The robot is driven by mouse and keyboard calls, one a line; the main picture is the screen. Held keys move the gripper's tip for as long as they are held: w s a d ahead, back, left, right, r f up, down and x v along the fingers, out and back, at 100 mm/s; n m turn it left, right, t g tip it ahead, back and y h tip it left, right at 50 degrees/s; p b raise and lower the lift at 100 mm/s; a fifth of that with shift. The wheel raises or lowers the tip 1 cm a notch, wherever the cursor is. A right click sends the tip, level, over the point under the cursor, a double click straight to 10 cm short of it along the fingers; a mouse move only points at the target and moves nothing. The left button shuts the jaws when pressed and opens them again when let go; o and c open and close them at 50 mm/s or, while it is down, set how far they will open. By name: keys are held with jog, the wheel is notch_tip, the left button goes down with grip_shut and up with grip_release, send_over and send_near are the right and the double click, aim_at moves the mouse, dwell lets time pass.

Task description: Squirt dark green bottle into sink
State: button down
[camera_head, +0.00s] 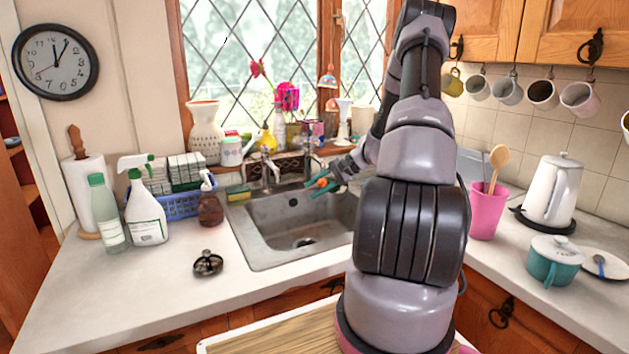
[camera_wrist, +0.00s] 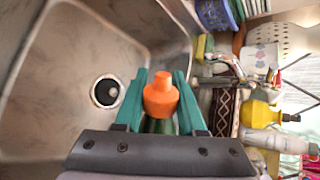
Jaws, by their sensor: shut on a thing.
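My gripper (camera_head: 323,187) is over the back right part of the steel sink (camera_head: 285,215), close to the taps. In the wrist view, its teal fingers (camera_wrist: 159,90) are shut on the dark green bottle (camera_wrist: 160,97). The bottle's orange cap shows between the fingertips, with a little dark green below it; most of its body is hidden by the gripper. In the head view only the small orange cap is clear. The sink basin (camera_wrist: 70,45) and its round drain (camera_wrist: 107,91) show left of the bottle in the wrist view.
Taps (camera_head: 265,172) stand at the sink's back edge. A spray bottle (camera_head: 144,210), a pale green bottle (camera_head: 107,215) and a brown soap bottle (camera_head: 210,205) stand left of it. A dark strainer (camera_head: 208,263) lies on the front counter. A pink cup (camera_head: 487,215) stands to the right.

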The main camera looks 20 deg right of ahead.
notch_tip(320, 180, down, 7)
jog(key=w+d+n+t+h, duration=0.1)
jog(key=n+t+h, duration=0.3)
jog(key=t+h, duration=0.1)
jog(key=shift+d+n+h, duration=0.15)
jog(key=shift+n+h, duration=0.25)
jog(key=shift+h, duration=0.1)
dwell(1.0)
jog(key=shift+d, duration=0.1)
dwell(0.8)
